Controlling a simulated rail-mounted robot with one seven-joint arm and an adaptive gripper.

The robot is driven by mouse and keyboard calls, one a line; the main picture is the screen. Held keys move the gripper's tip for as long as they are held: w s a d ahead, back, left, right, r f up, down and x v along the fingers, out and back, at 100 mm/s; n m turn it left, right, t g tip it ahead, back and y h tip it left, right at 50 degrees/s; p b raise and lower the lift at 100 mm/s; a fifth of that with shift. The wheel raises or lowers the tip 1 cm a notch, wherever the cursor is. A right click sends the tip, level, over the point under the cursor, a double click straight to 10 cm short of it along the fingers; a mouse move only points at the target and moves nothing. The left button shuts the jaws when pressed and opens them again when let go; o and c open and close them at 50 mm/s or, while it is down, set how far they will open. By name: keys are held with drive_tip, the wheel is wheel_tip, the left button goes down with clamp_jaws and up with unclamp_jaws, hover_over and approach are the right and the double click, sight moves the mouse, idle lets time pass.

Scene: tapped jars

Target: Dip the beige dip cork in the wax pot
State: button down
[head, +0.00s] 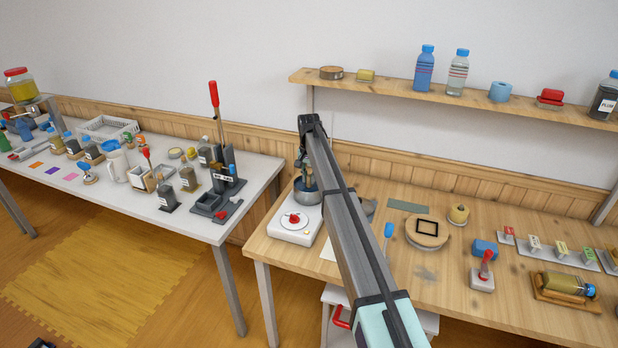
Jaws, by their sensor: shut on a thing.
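The wax pot (307,196) is a small grey metal pot on a white hot plate (296,226) with a red knob, at the left end of the wooden bench. My gripper (303,178) points down over the pot, its tips at or just above the rim. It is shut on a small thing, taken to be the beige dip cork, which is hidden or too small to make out. I cannot tell whether the cork touches the wax. The pot's inside is mostly hidden.
My arm crosses the bench and hides part of it. To its right are a round board (427,232), a blue-handled tool (388,232), a red-handled stamp (483,275) and a jar on a wooden cradle (562,284). A wall shelf (400,88) runs above. A lever press (222,165) stands left.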

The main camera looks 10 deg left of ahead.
drive_tip(key=shift+r, duration=0.2)
drive_tip(key=shift+r, duration=0.3)
drive_tip(key=shift+r+p, duration=1)
drive_tip(key=shift+r, duration=1.05)
idle(1.0)
wheel_tip(320, 180, up, 6)
drive_tip(key=shift+f+p, duration=0.1)
drive_tip(key=shift+p, duration=1)
drive_tip(key=shift+f+b, duration=0.15)
drive_tip(key=shift+b, duration=0.35)
